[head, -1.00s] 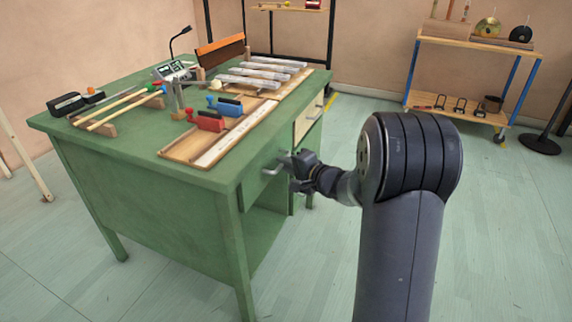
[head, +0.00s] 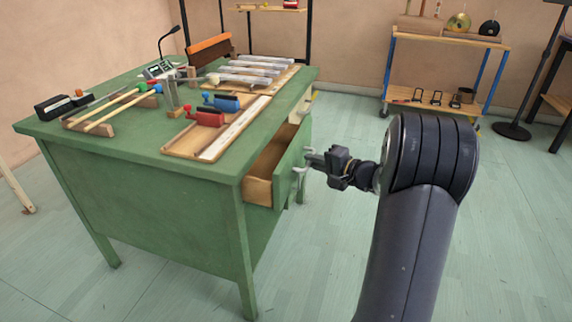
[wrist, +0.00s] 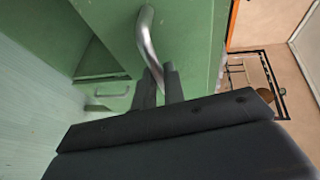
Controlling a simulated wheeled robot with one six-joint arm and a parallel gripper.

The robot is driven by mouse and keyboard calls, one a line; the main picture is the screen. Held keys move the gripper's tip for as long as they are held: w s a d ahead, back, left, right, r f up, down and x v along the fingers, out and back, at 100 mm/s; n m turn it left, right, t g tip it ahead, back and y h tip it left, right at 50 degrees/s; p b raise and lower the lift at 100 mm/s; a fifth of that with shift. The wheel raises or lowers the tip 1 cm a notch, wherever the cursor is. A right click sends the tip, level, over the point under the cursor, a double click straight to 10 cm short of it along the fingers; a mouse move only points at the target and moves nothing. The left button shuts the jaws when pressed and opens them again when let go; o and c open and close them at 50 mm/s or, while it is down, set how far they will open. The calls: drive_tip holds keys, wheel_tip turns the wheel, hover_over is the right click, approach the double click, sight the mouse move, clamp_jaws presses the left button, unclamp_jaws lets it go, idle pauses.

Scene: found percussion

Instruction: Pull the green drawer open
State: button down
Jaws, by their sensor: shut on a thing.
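The green drawer (head: 290,167) stands partly out of the green desk (head: 170,205), with its bare wooden inside showing in the head view. Its front also shows in the wrist view (wrist: 190,35). My gripper (head: 309,160) is at the drawer front, shut on the metal handle (wrist: 147,42). In the wrist view the two dark fingers (wrist: 159,84) close around the lower end of the handle. The visible part of the drawer looks empty; its far inside is hidden under the desktop.
The desktop holds red and blue clamp-like blocks (head: 207,117), metal bars (head: 250,70), mallets (head: 122,108) and a small device with a lamp (head: 162,68). A wheeled shelf cart (head: 445,75) stands at the back right. The floor right of the desk is clear.

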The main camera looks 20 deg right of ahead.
drive_tip(key=s+d+b, duration=0.1)
drive_tip(key=s+d, duration=0.9)
drive_tip(key=d, duration=0.4)
drive_tip(key=shift+s+b, duration=0.2)
drive_tip(key=shift+b, duration=0.1)
drive_tip(key=shift+f, duration=0.1)
drive_tip(key=c, duration=1.5)
unclamp_jaws()
drive_tip(key=shift+d, duration=0.1)
drive_tip(key=p+v, duration=0.3)
drive_tip(key=v, duration=0.8)
drive_tip(key=shift+w, duration=0.1)
drive_tip(key=shift+w, duration=0.1)
drive_tip(key=shift+b+x, duration=1.5)
drive_tip(key=shift+x, duration=4.1)
drive_tip(key=shift+s, duration=0.25)
